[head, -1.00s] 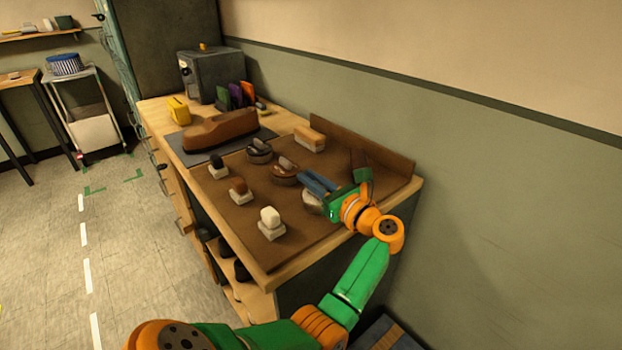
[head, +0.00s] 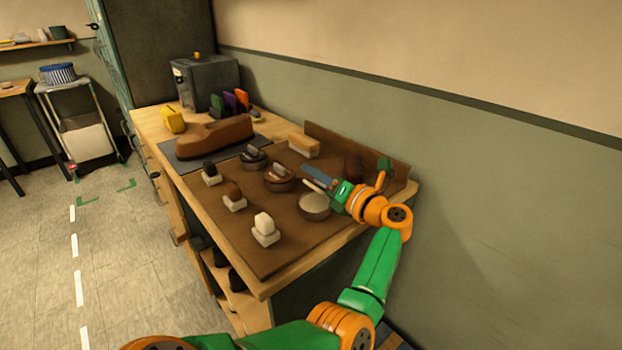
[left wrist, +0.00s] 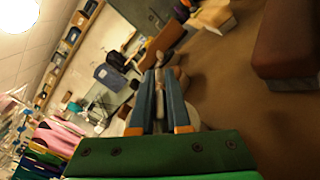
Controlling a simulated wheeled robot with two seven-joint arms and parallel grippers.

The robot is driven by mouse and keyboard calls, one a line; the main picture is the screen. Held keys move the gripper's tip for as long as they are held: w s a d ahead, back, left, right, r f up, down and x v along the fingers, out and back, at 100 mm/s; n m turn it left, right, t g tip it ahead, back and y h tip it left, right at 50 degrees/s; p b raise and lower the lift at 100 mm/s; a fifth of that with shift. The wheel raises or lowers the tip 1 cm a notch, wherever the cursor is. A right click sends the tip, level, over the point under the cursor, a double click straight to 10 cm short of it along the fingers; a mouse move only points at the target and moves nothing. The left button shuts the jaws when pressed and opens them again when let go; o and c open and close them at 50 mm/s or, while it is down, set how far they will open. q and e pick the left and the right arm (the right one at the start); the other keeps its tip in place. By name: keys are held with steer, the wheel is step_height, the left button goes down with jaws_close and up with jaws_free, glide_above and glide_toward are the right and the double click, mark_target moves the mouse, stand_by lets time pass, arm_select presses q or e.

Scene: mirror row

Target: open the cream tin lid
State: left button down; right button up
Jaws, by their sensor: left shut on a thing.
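The cream tin (head: 314,208) is the round tin with a pale top near the right side of the brown mat. A narrow pale bar, which looks like the lid's handle (head: 312,184), shows at its upper edge beside my fingers. My left gripper (head: 312,173) lies low over the tin's back edge, its blue fingers pointing left. In the left wrist view the fingers (left wrist: 159,80) are close together with a small pale thing between them. It is shut on what looks like the lid's handle. I cannot tell whether the lid touches the tin. My right gripper is out of view.
A dark tin (head: 253,156) and a brown tin (head: 280,180) stand left of the cream tin. Several small brushes, including a white-topped one (head: 264,232), line the mat's front. A block brush (head: 304,146) lies behind. A wooden backboard (head: 345,155) edges the mat.

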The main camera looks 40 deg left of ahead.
arm_select(q)
steer(key=w+m, duration=0.1)
steer(key=m, duration=0.1)
steer(key=w+m+b, duration=0.1)
steer(key=m, duration=0.1)
steer(key=shift+m, duration=0.3)
steer(key=shift+w+d+f+m+b, duration=0.1)
steer(key=shift+w+m+b, duration=0.2)
steer(key=shift+m+b, duration=0.45)
steer(key=shift+w+f+m+b, duration=0.1)
steer(key=shift+w+m+b, duration=0.2)
steer(key=shift+m+b, duration=0.45)
steer(key=shift+w+d+f+m+b, duration=0.1)
steer(key=shift+w+m+b, duration=0.3)
steer(key=shift+m, duration=0.6)
steer(key=shift+r, duration=0.1)
steer(key=c, duration=0.9)
jaws_free()
steer(key=d, duration=0.2)
steer(key=d+b, duration=0.1)
steer(key=d, duration=0.4)
steer(key=shift+s+b, duration=0.3)
steer(key=shift+s, duration=0.05)
